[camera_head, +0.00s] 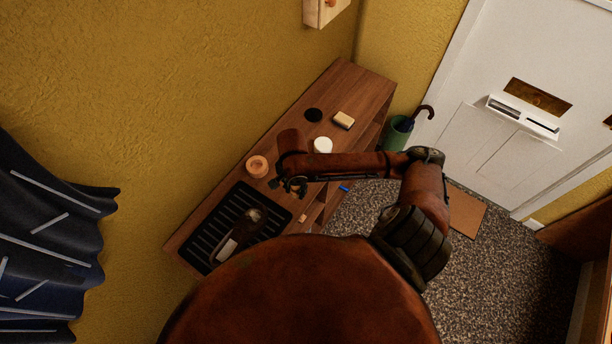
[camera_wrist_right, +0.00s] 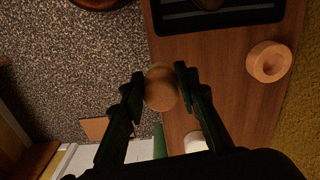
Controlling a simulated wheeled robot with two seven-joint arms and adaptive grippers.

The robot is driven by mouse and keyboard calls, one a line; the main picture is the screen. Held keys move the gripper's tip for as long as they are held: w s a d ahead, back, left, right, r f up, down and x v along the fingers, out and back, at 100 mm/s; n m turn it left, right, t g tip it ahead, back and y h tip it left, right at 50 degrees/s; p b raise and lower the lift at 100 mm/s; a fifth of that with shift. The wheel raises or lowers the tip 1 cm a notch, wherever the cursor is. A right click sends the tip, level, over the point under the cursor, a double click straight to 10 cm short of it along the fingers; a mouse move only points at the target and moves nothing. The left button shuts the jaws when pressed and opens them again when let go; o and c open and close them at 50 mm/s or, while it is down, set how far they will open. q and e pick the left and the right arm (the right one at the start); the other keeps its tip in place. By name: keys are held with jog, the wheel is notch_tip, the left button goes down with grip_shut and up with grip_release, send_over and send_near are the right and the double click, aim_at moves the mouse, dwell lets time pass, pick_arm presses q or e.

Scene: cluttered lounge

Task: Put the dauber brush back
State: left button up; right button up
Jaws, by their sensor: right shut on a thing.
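My right gripper (camera_wrist_right: 158,82) is shut on a round, tan wooden-topped thing, which I take to be the dauber brush (camera_wrist_right: 160,90). Only its top shows in the right wrist view; its lower part is hidden. In the head view my right gripper (camera_head: 290,186) is over the front part of the wooden shoe bench, and the brush cannot be made out clearly. A round wooden holder with a hole (camera_head: 258,166) stands on the bench, left of the gripper. It also shows at the right in the wrist view (camera_wrist_right: 268,62), apart from the brush. My left gripper is not in view.
The bench (camera_head: 345,87) carries a black ribbed tray (camera_head: 208,254) with a dark shoe (camera_head: 243,232), a white tin (camera_head: 322,145), a black disc (camera_head: 313,115) and a wooden block (camera_head: 343,120). A green umbrella stand (camera_head: 397,134) is beside its far end.

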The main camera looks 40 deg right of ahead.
jog(key=w+d+f+m, duration=0.1)
jog(key=w+d+f, duration=0.1)
jog(key=d+f, duration=0.1)
jog(key=w+d+f+m, duration=0.1)
jog(key=w+d+f, duration=0.2)
jog(key=d+f, duration=0.1)
jog(key=w+d+f+m, duration=0.1)
jog(key=w+d+f, duration=0.2)
jog(key=d, duration=0.1)
jog(key=shift+f, duration=0.35)
jog(key=shift+w+d+f, duration=0.15)
jog(key=shift+w+f, duration=0.05)
jog(key=shift+f, duration=0.1)
notch_tip(320, 180, down, 3)
jog(key=shift+d+f, duration=0.1)
jog(key=shift+f, duration=0.1)
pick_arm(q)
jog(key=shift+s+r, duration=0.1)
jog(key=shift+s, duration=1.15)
